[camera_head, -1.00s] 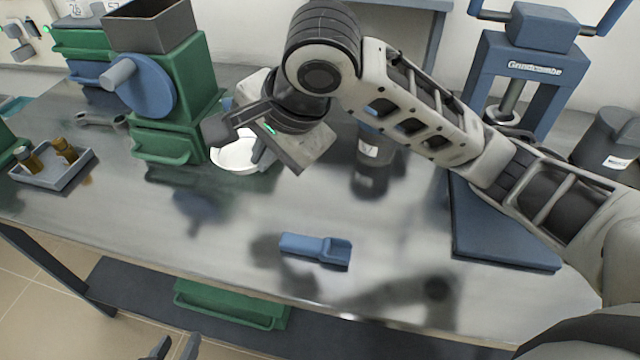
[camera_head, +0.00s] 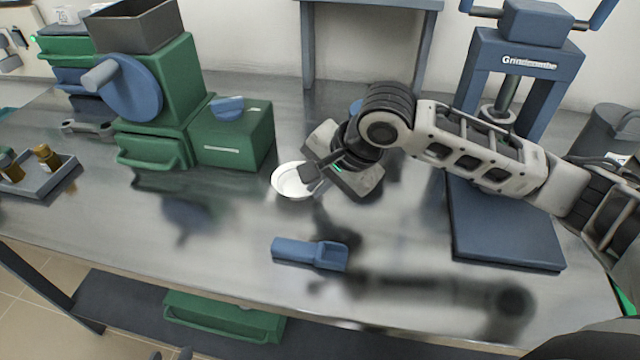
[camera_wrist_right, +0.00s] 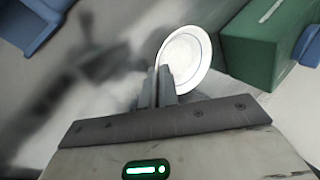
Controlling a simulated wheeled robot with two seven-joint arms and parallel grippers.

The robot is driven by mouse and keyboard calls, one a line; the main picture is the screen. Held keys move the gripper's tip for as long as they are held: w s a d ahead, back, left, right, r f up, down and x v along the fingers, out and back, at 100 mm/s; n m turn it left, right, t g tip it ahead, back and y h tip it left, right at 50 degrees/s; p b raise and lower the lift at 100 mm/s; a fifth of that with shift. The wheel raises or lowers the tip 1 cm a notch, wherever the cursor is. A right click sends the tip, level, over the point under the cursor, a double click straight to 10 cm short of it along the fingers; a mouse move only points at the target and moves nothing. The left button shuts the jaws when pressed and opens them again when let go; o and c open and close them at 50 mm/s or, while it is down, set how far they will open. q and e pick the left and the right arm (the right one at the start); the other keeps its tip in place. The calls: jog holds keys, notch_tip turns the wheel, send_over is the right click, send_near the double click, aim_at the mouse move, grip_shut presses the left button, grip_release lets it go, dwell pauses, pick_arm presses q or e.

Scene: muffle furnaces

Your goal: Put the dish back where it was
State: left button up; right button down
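The white dish (camera_head: 292,181) is a shallow round dish at mid-table in the head view, just right of the green box. My right gripper (camera_head: 311,173) is at its right side, with its fingers shut on the rim. The wrist view shows the two fingers (camera_wrist_right: 158,86) close together at the near edge of the dish (camera_wrist_right: 186,60). The dish appears a little above the steel table; the exact gap is hard to tell. Only the dark fingertips of my left gripper (camera_head: 170,354) show at the bottom edge of the head view, apart and empty.
A green box (camera_head: 236,148) with a blue top piece stands beside the green mill (camera_head: 176,90). A blue scoop (camera_head: 310,253) lies near the front edge. The blue press (camera_head: 520,75) and blue slab (camera_head: 503,225) are at right. A grey tray (camera_head: 42,182) is at left.

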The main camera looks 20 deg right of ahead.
pick_arm(q)
jog(key=shift+r, duration=0.15)
pick_arm(e)
jog(key=c, duration=1.7)
grip_release()
pick_arm(q)
jog(key=shift+f, duration=0.2)
jog(key=shift+r+p, duration=0.4)
jog(key=shift+p, duration=0.8)
pick_arm(e)
jog(key=v, duration=1.2)
pick_arm(q)
jog(key=shift+r, duration=0.1)
